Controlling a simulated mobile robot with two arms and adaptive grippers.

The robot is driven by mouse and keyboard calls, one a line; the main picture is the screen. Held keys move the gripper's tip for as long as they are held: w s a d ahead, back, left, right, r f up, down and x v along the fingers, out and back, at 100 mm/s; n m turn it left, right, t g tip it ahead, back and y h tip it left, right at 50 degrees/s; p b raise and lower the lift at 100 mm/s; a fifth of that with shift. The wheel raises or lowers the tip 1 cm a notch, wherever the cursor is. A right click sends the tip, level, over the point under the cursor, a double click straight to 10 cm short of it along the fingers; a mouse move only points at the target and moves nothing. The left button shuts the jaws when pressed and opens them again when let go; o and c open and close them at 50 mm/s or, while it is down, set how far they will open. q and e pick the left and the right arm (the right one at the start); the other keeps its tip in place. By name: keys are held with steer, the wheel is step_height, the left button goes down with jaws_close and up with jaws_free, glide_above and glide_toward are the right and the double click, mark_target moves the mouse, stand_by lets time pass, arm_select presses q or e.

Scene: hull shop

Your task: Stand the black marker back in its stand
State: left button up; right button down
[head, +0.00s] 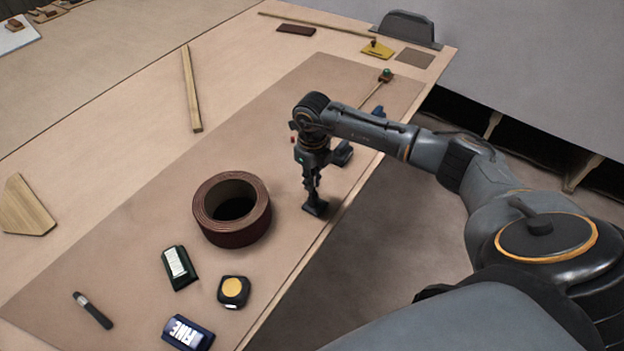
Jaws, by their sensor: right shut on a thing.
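My right gripper (311,178) points down near the right edge of the brown mat and is shut on a slim dark upright thing, apparently the black marker (315,192). The fingers hide most of it. Directly below is a small black block that looks like the stand (315,208), on the mat. The marker's lower end seems to meet the block; I cannot tell how far it is seated. A dark pen-like item with a grey end (92,310) lies on the mat at lower left. My left gripper is out of view.
A brown tape-like ring (231,236) stands left of the gripper. A green-black box (179,267), a tape measure (234,291) and a blue box (188,333) lie nearer. A wooden strip (192,90) lies farther back. The bench edge is close on the right.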

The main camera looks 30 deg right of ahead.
steer(key=shift+f, duration=0.2)
stand_by(0.3)
steer(key=c, duration=1.3)
jaws_free()
step_height(320, 180, up, 12)
